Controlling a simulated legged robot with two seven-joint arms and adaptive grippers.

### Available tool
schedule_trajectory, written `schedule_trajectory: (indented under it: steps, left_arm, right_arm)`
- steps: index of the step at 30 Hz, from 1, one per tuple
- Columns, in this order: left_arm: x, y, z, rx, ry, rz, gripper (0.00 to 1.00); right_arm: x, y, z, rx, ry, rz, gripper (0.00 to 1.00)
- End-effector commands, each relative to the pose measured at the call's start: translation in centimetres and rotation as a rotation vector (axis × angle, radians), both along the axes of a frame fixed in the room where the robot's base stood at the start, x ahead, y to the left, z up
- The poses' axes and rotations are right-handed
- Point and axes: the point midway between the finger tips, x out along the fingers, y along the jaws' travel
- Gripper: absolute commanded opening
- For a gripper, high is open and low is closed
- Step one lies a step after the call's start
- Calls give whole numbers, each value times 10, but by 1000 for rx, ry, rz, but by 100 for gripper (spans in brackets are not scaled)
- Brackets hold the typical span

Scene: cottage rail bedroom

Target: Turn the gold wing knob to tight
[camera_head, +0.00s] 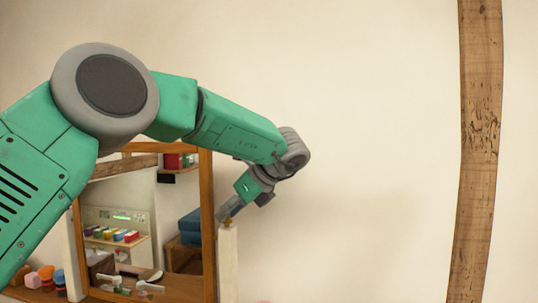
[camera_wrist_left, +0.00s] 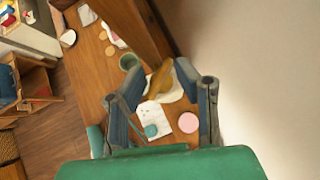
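The gold wing knob (camera_head: 228,222) sits on top of a cream post beside a wood-framed mirror in the head view. In the left wrist view the knob (camera_wrist_left: 160,78) shows as an elongated golden shape over the pale post top, beyond and between my fingers. My left gripper (camera_head: 232,208) is just above the knob in the head view, pointing down-left. In the wrist view the left gripper's (camera_wrist_left: 166,100) two fingers stand wide apart with nothing held. I cannot tell whether a finger touches the knob. My right gripper is not in view.
The mirror's wooden frame (camera_head: 208,190) stands left of the post. Below lie a wooden tabletop (camera_wrist_left: 92,75), a white paper (camera_wrist_left: 150,113), a pink round thing (camera_wrist_left: 188,122) and a green cup (camera_wrist_left: 130,62). A timber beam (camera_head: 480,150) runs up the right wall. Open air lies between.

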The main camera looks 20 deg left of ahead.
Motion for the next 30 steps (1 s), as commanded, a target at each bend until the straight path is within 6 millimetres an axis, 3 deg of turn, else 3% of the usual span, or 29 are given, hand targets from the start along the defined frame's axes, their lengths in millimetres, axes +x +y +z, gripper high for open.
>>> schedule_trajectory:
  steps: [1, 5, 9, 21, 30]
  left_arm:
    - [1, 0, 5, 2, 3, 43, 27]
    - [1, 0, 5, 2, 3, 161, 27]
    - [3, -22, 21, 1, -4, 149, 27]
    - [10, -76, 76, 0, -3, 146, 27]
    - [12, -95, 96, -2, 0, 146, 27]
  right_arm:
    - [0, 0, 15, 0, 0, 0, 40]
    - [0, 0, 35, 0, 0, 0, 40]
    - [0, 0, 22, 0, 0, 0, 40]
    - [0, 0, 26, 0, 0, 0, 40]
    - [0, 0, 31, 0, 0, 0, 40]
